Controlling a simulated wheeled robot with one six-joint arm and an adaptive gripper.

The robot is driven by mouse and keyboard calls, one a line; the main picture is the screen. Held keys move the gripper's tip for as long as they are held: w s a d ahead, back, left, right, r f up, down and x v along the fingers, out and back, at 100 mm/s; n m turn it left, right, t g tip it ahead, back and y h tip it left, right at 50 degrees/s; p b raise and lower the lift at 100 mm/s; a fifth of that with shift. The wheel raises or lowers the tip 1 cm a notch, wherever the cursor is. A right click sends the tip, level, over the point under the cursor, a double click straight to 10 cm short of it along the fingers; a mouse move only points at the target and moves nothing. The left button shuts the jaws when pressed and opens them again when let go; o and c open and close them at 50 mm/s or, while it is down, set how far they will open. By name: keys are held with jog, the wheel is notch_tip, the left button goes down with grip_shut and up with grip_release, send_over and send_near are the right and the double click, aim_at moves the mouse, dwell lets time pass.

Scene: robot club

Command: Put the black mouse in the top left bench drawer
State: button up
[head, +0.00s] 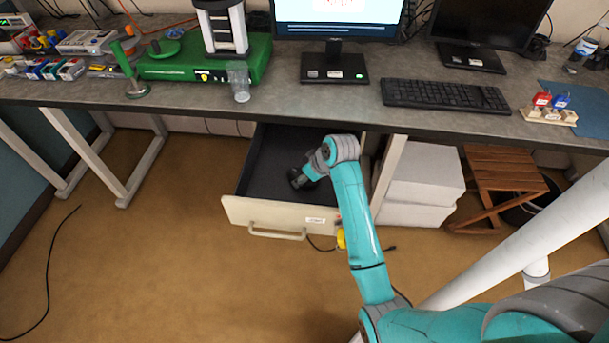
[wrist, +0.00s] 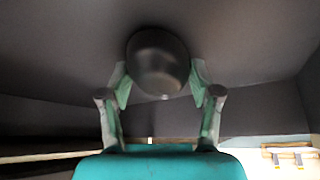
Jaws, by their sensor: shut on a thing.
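The black mouse (wrist: 158,62) is a dark rounded shape between the two fingers of my gripper (wrist: 158,88) in the wrist view. My gripper is shut on it. In the head view my gripper (head: 301,178) is inside the open bench drawer (head: 250,212), over its dark floor, right of the middle. The drawer has a cream front, a bar handle and a small label. The mouse is hard to tell from the dark gripper in the head view. Whether the mouse touches the drawer floor is not clear.
The grey bench top (head: 300,102) overhangs the drawer's back. A clear cup (head: 239,82) stands near its front edge, with a keyboard (head: 446,95) to the right. White boxes (head: 421,185) and a wooden stool (head: 503,172) stand under the bench. The floor before the drawer is mostly clear.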

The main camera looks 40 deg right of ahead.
jog(key=o, duration=1.2)
jog(key=v, duration=1.2)
